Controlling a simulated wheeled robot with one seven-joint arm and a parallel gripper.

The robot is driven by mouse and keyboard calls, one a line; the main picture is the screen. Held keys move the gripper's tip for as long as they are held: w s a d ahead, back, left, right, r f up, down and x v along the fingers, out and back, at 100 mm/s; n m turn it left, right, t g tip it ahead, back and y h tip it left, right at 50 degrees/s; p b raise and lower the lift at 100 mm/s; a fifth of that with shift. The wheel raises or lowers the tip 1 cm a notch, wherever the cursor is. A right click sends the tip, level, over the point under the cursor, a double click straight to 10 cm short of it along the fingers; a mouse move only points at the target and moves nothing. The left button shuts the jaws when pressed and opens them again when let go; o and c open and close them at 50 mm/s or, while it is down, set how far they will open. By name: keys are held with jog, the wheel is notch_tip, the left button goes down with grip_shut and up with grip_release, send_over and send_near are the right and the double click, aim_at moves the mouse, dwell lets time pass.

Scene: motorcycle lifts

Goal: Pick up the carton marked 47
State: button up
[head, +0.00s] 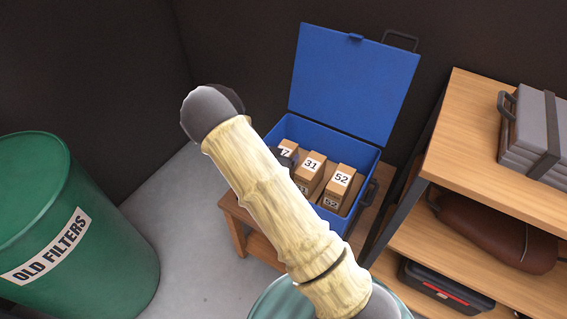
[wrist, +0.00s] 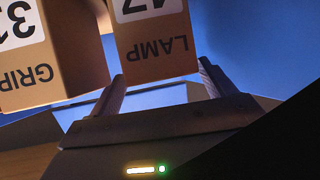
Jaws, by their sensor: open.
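The carton marked 47 (wrist: 155,45) is brown with a white number label and the word LAMP, seen upside down in the wrist view. In the head view only a slice of its label, with the 7 (head: 287,153), shows past my arm, inside the blue box (head: 355,228). My gripper (wrist: 162,72) is open, with one finger at each side of the carton's near end in the wrist view. I cannot tell whether either finger touches it. My arm hides most of the gripper and this carton in the head view.
Carton 31 (head: 311,164) stands close beside it, and carton 52 (head: 342,181) is further right. The box's raised lid (head: 350,85) stands behind. A wooden shelf unit (head: 465,125) is on the right, and a green drum (head: 95,245) on the left.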

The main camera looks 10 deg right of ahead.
jog(key=c, duration=1.6)
jog(key=shift+r, duration=0.1)
notch_tip(320, 180, up, 10)
jog(key=p, duration=0.2)
